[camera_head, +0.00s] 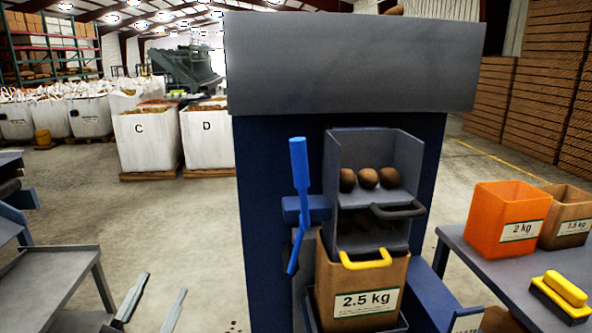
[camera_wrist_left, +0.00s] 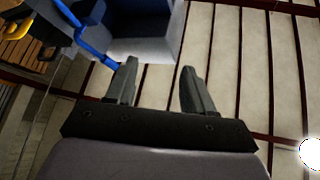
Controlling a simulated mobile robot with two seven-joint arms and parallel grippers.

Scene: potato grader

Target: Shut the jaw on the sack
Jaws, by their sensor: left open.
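The sack (camera_head: 335,278) is a brown paper bag with a white 2.5 kg label, upright under the grey chute (camera_head: 345,228) of a dark blue machine. A yellow handle (camera_head: 366,263) crosses the front of its mouth. I cannot tell how tightly the jaw sits on the sack. A long blue lever (camera_head: 300,185) stands upright left of the chute. It also shows in the left wrist view (camera_wrist_left: 86,41). My left gripper (camera_head: 157,284) is open and empty, low and left of the machine, apart from the lever. It fills the lower middle of the wrist view (camera_wrist_left: 158,78).
Several potatoes (camera_head: 367,178) sit in the chute, above a dark grey handle (camera_head: 398,211). On the right, a table (camera_head: 465,250) holds an orange 2 kg bin (camera_head: 505,215), a brown 1.5 kg container (camera_head: 568,210) and a yellow brush (camera_head: 566,289). A grey bench (camera_head: 55,262) stands at left.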

